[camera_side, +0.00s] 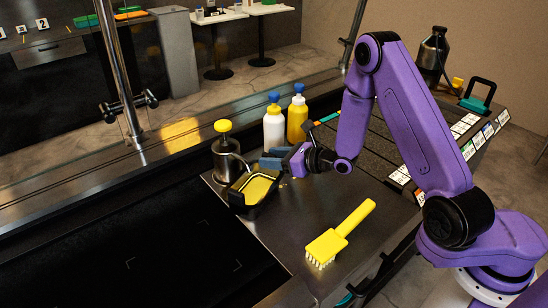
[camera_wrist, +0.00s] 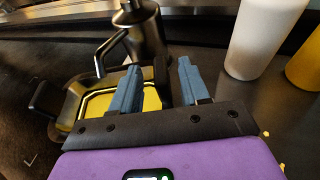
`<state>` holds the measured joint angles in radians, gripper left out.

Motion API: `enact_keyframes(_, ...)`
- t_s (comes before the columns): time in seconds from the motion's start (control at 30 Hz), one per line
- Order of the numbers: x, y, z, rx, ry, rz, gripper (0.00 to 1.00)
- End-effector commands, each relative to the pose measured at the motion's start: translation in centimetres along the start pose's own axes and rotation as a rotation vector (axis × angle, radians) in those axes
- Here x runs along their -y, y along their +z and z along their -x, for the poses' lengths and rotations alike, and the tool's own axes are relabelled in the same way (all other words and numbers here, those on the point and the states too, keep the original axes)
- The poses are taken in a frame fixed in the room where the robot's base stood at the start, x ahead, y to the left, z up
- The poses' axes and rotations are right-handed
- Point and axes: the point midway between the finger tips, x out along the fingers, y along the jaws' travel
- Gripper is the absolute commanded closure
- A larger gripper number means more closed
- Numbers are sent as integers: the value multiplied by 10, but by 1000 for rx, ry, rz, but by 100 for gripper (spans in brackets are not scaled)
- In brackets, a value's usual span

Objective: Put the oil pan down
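The oil pan (camera_side: 262,203) is a small dark rectangular pan with yellow oil inside. It appears to rest on the metal counter near its left edge, beside the pump bottle. In the wrist view the pan (camera_wrist: 72,112) is at left, partly hidden by my gripper. My gripper (camera_side: 270,159) is just behind and right of the pan in the side view. Its two blue fingers (camera_wrist: 158,86) are apart, with the pan's right edge showing between them. The left finger overlaps the pan in the picture. I cannot tell whether either finger touches it.
A metal pump bottle with a yellow cap (camera_side: 227,158) stands close by the pan; its spout (camera_wrist: 108,52) reaches over it. A white bottle (camera_side: 274,130) and a yellow bottle (camera_side: 297,122) stand behind my gripper. A yellow brush (camera_side: 339,234) lies in front. The dark griddle (camera_side: 185,250) is clear.

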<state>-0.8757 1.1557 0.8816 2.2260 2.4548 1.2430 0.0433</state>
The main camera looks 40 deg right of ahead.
Motion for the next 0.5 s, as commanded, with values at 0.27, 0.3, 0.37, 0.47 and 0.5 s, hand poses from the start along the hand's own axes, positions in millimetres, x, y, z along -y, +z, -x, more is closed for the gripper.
enact_keyframes(0.27,1,0,6,0,-2,-1,55)
enact_keyframes(0.3,1,0,9,-1,-3,-2,55)
enact_keyframes(0.37,1,0,16,1,-3,-1,55)
enact_keyframes(0.47,1,0,33,0,-5,-4,55)
enact_keyframes(0.5,2,0,41,0,-5,-3,55)
